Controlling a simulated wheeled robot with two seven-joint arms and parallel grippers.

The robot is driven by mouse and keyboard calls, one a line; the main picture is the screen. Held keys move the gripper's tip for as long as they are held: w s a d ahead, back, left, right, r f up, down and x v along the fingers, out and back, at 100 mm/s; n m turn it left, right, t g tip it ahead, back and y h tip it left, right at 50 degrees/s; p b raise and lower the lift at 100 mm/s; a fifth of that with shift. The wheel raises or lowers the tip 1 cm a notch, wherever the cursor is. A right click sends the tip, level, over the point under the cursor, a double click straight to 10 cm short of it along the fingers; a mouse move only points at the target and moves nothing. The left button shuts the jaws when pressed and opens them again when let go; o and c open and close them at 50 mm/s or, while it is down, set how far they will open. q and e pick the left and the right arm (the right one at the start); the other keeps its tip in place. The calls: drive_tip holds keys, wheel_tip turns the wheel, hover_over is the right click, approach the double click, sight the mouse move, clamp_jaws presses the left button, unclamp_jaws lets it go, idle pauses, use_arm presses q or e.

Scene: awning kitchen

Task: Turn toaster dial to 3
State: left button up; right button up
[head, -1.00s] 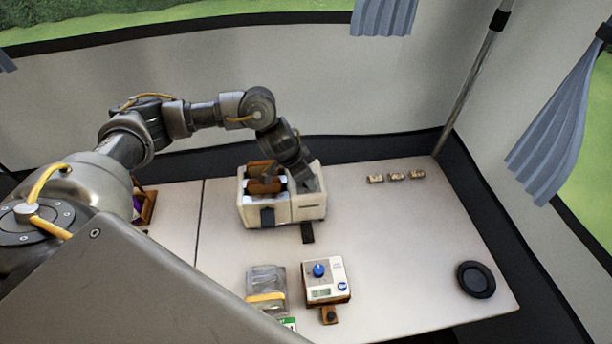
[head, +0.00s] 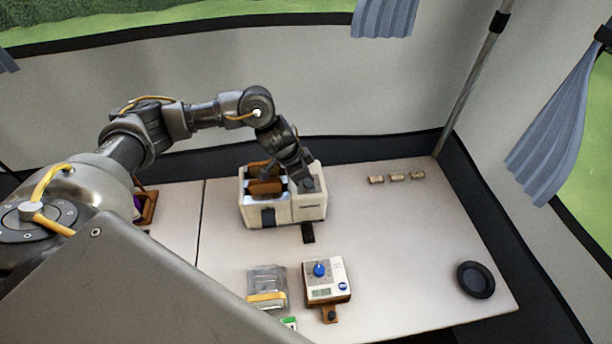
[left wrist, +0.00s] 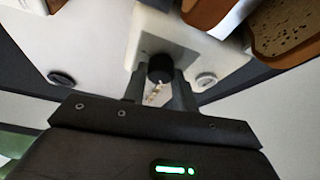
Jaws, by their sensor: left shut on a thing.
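A white toaster (head: 309,212) stands on the table in the head view, with brown bread slices (head: 264,186) upright in its slots. My left gripper (head: 309,186) comes down from above onto the top of its right part. In the left wrist view, the black dial (left wrist: 160,68) sits on the toaster's white top (left wrist: 178,42), and my left gripper (left wrist: 160,90) is shut on it, one finger on each side. The dial's number marks cannot be read. My right gripper is not in view.
A white device with a blue knob (head: 319,270) and a clear bag with a yellow band (head: 267,287) lie in front of the toaster. Several small blocks (head: 397,178) sit at the back right. A black round dish (head: 476,279) is at the right edge. The table's right middle is clear.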

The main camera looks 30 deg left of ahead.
use_arm(q)
drive_tip(key=m+g+h, duration=0.1)
drive_tip(key=m, duration=0.3)
drive_tip(key=shift+w, duration=0.15)
drive_tip(key=shift+m+g, duration=1)
drive_tip(key=shift+m, duration=1)
drive_tip(key=o, duration=1)
drive_tip(key=shift+w, duration=0.1)
drive_tip(key=b+v, duration=0.1)
drive_tip(key=v, duration=0.9)
drive_tip(key=shift+a+r, duration=0.25)
drive_tip(key=shift+r, duration=0.05)
